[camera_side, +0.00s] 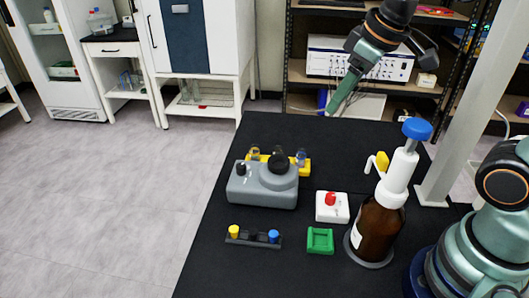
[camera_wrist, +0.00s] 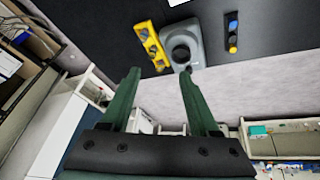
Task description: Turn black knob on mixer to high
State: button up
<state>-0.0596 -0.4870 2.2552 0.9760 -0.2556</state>
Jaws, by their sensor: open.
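The mixer is a grey box (camera_side: 258,192) near the left edge of the black table, with a round black cup (camera_side: 280,163) on top. A small black knob (camera_side: 240,170) sits on its left part. My gripper (camera_side: 334,103) is above the table's far side, up and to the right of the mixer and apart from it. In the wrist view my gripper (camera_wrist: 158,74) is open with nothing between its green fingers. The mixer (camera_wrist: 196,47) shows beyond the fingers there, and its small knob (camera_wrist: 189,70) appears close to the right fingertip in the picture. The knob's setting is too small to read.
A yellow rack (camera_side: 305,166) with small tubes stands right behind the mixer. A white box (camera_side: 332,208) with a red knob, a green block (camera_side: 320,241), a brown dispenser bottle (camera_side: 376,229) and a capped-vial rack (camera_side: 252,242) stand nearby. The far part of the table is clear.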

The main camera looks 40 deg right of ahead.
jog(key=w+a+f+n+g, duration=0.1)
jog(key=w+a+n+g, duration=0.1)
jog(key=w+a+n, duration=0.55)
jog(key=n+g, duration=0.3)
jog(key=n, duration=0.5)
send_over(242, 165)
notch_tip(242, 165, down, 8)
notch_tip(242, 165, down, 11)
jog(key=shift+w+f, duration=0.1)
jog(key=shift+f, duration=0.05)
grip_shut()
